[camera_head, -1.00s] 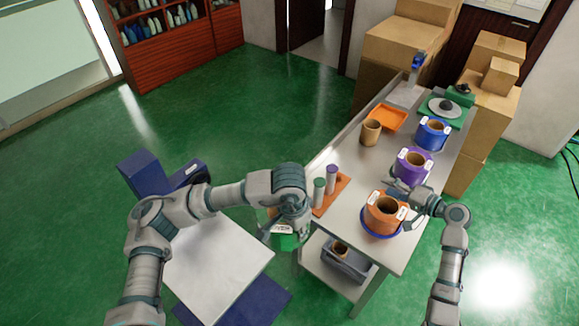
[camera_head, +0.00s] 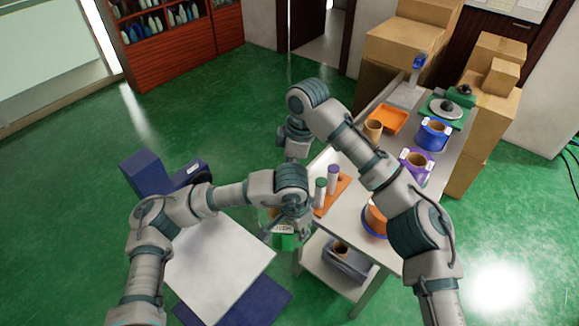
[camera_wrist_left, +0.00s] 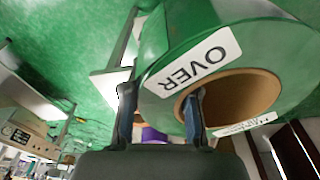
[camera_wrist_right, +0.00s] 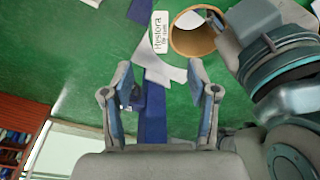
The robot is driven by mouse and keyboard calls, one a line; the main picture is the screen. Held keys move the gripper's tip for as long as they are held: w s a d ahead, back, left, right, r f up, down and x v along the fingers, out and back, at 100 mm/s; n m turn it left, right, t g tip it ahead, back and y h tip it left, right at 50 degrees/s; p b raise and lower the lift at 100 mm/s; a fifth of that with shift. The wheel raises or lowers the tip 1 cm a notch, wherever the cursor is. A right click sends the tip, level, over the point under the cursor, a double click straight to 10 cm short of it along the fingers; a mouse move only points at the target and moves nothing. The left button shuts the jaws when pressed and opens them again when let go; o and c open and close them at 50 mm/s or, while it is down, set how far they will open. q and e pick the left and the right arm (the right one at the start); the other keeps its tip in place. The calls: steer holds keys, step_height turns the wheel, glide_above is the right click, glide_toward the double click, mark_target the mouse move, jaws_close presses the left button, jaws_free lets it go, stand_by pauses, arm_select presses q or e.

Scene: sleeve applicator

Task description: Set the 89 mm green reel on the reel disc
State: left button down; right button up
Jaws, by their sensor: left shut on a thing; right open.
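The green reel (camera_head: 285,242) hangs in my left gripper (camera_head: 291,222), left of the table. In the left wrist view the reel (camera_wrist_left: 160,45) has a white OVER label and a brown core; one finger of my left gripper (camera_wrist_left: 160,98) is inside the core and the other outside the wall. My right gripper (camera_wrist_right: 160,78) is open and empty; the green reel's core (camera_wrist_right: 192,40) shows just beyond it in the right wrist view. A grey disc with a black knob (camera_head: 445,108), apparently the reel disc, lies on a green base at the table's far end.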

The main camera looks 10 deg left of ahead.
arm_select(q)
steer(key=shift+d+r, duration=0.1)
arm_select(e)
steer(key=shift+d+f, duration=0.1)
steer(key=shift+f, duration=0.3)
steer(key=f, duration=0.3)
steer(key=a+f, duration=0.1)
steer(key=f, duration=0.7)
steer(key=shift+a, duration=0.4)
steer(key=shift+s, duration=0.1)
steer(key=shift+d, duration=0.1)
steer(key=shift+r, duration=0.1)
jaws_close()
arm_select(q)
steer(key=c, duration=0.9)
jaws_free()
arm_select(e)
steer(key=shift+r, duration=0.1)
arm_select(q)
steer(key=shift+o, duration=0.5)
